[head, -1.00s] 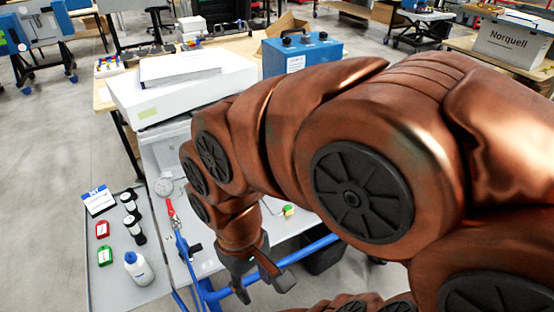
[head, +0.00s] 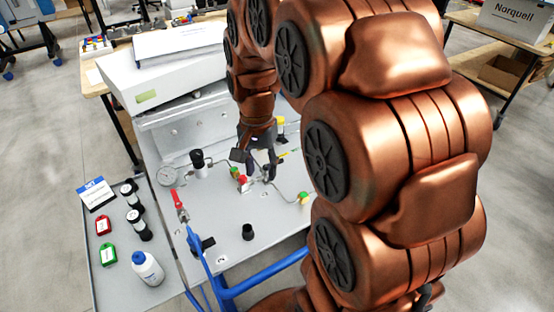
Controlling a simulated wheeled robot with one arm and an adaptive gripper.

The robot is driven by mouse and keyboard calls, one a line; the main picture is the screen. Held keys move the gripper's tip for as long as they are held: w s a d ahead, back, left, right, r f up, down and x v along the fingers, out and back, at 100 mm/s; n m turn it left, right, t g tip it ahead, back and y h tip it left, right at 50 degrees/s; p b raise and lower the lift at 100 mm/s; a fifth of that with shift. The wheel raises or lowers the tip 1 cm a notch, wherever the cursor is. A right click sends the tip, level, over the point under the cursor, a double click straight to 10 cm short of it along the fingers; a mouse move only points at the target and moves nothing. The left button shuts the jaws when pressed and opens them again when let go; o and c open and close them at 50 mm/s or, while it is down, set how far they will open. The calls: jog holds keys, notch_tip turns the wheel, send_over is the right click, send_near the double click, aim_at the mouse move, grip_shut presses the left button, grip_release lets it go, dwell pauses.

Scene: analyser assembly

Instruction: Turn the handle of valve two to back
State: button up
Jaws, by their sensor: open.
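The analyser panel (head: 215,235) is a light grey plate with fittings joined by thin tubing. A valve with a red lever handle (head: 180,203) stands at its left, on the blue hose. A small red part (head: 243,183) with a green one beside it sits mid-panel. A yellow part (head: 284,153) and a green-and-red knob (head: 304,198) are further right. I cannot read which is valve two. My gripper (head: 256,168) points down, open, over the mid-panel fittings close to the red part. Its fingers partly hide the fittings there; contact cannot be told.
A round gauge (head: 166,176) and a black-topped fitting (head: 198,160) stand left of my gripper. A black knob (head: 248,232) stands nearer the front. A grey side tray (head: 118,277) holds a white bottle (head: 148,268), tags and black cylinders. A white box (head: 165,83) lies behind.

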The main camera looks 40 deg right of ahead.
jog(key=w+d+f+m, duration=0.2)
jog(key=w+d, duration=0.2)
jog(key=w+d+f+m+b, duration=0.1)
jog(key=w+d+f+m, duration=0.1)
jog(key=w+d+m, duration=0.1)
jog(key=w+d+f+m, duration=0.2)
jog(key=w+d+m, duration=0.1)
jog(key=d, duration=0.3)
jog(key=shift+w+t+b, duration=0.4)
jog(key=shift+w, duration=0.45)
jog(key=shift+d+f, duration=0.1)
jog(key=shift+f, duration=0.1)
jog(key=shift+f+p, duration=1)
jog(key=shift+f, duration=2.75)
jog(key=shift+c, duration=0.3)
grip_shut()
